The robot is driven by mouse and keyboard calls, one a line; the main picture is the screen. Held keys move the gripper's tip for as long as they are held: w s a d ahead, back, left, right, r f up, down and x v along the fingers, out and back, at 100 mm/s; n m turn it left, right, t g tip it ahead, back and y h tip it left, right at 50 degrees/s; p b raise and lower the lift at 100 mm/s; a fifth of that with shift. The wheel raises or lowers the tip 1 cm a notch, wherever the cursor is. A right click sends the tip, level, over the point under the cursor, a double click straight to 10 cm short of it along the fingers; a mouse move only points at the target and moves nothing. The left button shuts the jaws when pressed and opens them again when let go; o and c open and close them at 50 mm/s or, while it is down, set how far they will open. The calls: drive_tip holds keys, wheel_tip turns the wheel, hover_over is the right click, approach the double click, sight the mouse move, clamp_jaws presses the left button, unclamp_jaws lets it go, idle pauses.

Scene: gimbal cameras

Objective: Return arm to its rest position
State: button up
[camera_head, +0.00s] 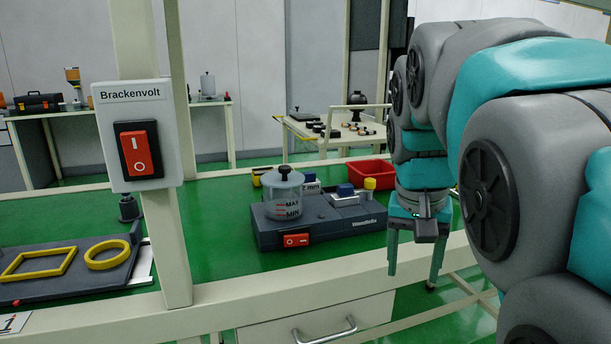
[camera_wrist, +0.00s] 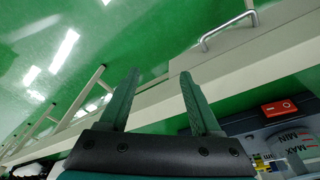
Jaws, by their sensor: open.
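My arm (camera_head: 480,110), grey and teal, comes in from the right in the head view and bends down toward the front edge of the bench. My gripper (camera_head: 416,270) hangs at its end with the fingers pointing down, beside the bench's front right part. The fingers are apart with nothing between them. In the wrist view my gripper (camera_wrist: 159,85) also shows open and empty, with the bench's front edge and green floor beyond the fingertips.
A grey device (camera_head: 345,222) with a clear container (camera_head: 282,195) and a red switch stands on the green bench (camera_head: 225,225), left of my gripper. A red bin (camera_head: 371,172) sits behind. A post (camera_head: 165,240) with a Brackenvolt switch (camera_head: 138,150) rises at the left. A drawer handle (camera_head: 325,333) protrudes below.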

drive_tip(key=s+a+f+n+g+y, duration=0.1)
drive_tip(key=s+f+n+g, duration=0.2)
drive_tip(key=s+f, duration=1.7)
drive_tip(key=shift+s+a+f+n, duration=0.4)
drive_tip(key=shift+s+n, duration=0.2)
drive_tip(key=shift+s, duration=0.6)
